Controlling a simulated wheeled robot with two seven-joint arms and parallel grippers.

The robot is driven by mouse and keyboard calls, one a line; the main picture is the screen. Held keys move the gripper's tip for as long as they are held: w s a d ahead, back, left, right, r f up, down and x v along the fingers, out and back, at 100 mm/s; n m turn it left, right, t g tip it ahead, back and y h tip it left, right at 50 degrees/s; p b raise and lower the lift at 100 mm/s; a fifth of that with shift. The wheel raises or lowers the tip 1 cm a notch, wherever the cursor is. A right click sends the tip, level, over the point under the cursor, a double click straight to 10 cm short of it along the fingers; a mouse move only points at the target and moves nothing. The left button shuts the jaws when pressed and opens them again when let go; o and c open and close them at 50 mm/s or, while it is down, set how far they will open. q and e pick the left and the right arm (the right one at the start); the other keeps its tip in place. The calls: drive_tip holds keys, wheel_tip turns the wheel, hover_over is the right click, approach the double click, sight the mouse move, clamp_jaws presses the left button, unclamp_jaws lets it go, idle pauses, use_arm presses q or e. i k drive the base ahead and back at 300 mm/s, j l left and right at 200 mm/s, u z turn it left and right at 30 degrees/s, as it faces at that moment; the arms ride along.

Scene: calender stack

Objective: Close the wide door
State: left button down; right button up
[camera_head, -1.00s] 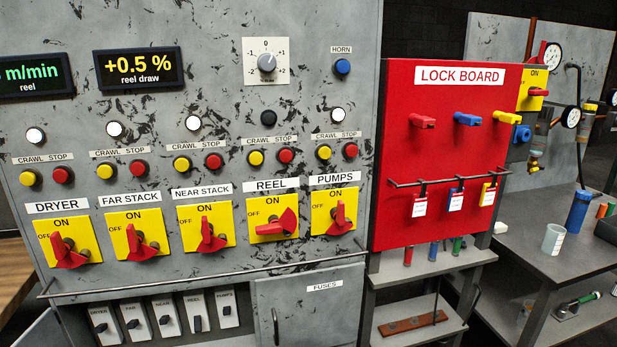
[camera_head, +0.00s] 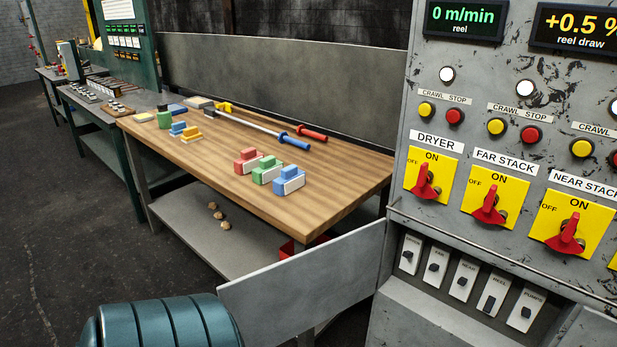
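The wide door (camera_head: 305,283) is a plain grey metal panel. It stands open, swung out to the left from the lower part of the grey control cabinet (camera_head: 395,175). Its right edge meets the cabinet's left side below the red switches. The open compartment shows a row of breaker switches (camera_head: 462,282) labelled with machine names. Neither of my grippers shows in the view.
A teal ribbed rounded object (camera_head: 165,325) stands at the bottom left, close to the door's free edge. A wooden-topped bench (camera_head: 330,200) with coloured locks and tools stands behind the door. Open dark floor (camera_head: 70,240) lies to the left.

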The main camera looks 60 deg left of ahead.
sight(270, 306)
drive_tip(key=k+j, duration=0.1)
drive_tip(key=j, duration=0.3)
drive_tip(key=k+j+z, duration=0.1)
drive_tip(key=j, duration=0.3)
drive_tip(key=k+j, duration=0.15)
drive_tip(key=j, duration=0.2)
drive_tip(key=k+j+z, duration=0.1)
drive_tip(key=j, duration=0.3)
drive_tip(key=k+j, duration=0.15)
drive_tip(key=j, duration=0.2)
drive_tip(key=j+z, duration=0.1)
drive_tip(key=j, duration=0.55)
drive_tip(key=j+z, duration=0.1)
drive_tip(key=j, duration=0.5)
drive_tip(key=k+j+z, duration=0.1)
drive_tip(key=j, duration=0.55)
